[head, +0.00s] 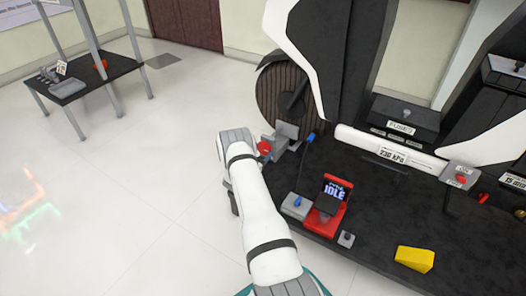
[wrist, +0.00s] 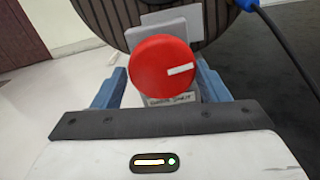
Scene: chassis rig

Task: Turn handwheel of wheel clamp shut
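The handwheel (wrist: 163,67) is a round red knob with a white line pointing right and slightly up in the wrist view. It sits on the front of the grey wheel clamp (wrist: 175,27). In the head view the handwheel (head: 264,149) shows just right of my wrist, with the clamp (head: 287,131) against the tyre. My gripper (wrist: 163,78) has its two blue fingers spread, one on each side of the handwheel. Slim gaps seem to show between fingers and knob; contact is unclear. In the head view my wrist hides most of the fingers.
A red display stand reading IDLE (head: 329,207) and a yellow block (head: 415,259) are on the black deck.

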